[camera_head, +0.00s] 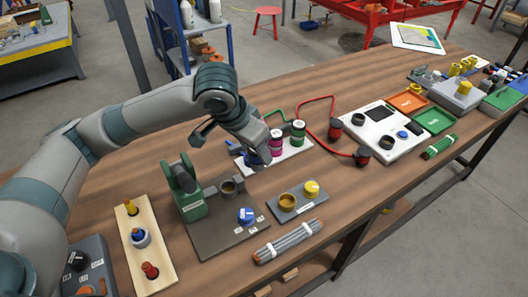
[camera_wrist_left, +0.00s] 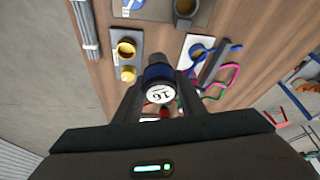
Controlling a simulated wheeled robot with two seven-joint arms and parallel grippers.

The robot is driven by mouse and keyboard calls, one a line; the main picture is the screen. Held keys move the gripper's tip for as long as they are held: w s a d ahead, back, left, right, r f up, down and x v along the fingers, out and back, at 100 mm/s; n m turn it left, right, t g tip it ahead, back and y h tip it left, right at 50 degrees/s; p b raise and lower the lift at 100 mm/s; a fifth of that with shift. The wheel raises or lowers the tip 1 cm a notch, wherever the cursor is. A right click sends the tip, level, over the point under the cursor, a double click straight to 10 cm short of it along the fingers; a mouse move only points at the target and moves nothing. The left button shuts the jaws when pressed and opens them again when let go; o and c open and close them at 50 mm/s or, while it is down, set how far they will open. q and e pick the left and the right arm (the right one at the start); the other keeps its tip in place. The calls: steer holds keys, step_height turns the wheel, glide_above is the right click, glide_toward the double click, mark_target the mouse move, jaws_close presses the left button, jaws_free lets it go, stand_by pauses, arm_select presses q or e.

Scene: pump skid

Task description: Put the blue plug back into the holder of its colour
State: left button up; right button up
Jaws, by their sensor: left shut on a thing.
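The blue plug (camera_wrist_left: 159,76) is between the fingers of my left gripper (camera_wrist_left: 160,92); its white end face reads 16 in the left wrist view. In the head view my left gripper (camera_head: 258,148) is over the left part of a white board (camera_head: 291,151), and only a little dark blue of the plug shows. A pink plug (camera_head: 277,141) and a green plug (camera_head: 298,131) stand upright on that board, right of the gripper. A blue loop (camera_wrist_left: 197,48) shows in the wrist view. The blue holder is not clearly visible; I cannot tell whether the plug touches it. My right gripper is out of view.
A green vise (camera_head: 187,193) stands left of the gripper, and a grey plate with two yellowish fittings (camera_head: 297,202) is in front. A red cable (camera_head: 321,102) runs behind the board to red probes. A white panel (camera_head: 380,128) is to the right.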

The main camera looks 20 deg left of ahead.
arm_select(q)
steer(key=a+n, duration=0.1)
steer(key=a+r+n+y, duration=0.1)
steer(key=n, duration=0.1)
steer(key=shift+a+r+n+y, duration=0.1)
steer(key=shift+a+n+y, duration=0.15)
steer(key=shift+n, duration=0.3)
steer(key=shift+a+r+n+y, duration=0.1)
steer(key=shift+n+y, duration=0.15)
steer(key=shift+n, duration=0.3)
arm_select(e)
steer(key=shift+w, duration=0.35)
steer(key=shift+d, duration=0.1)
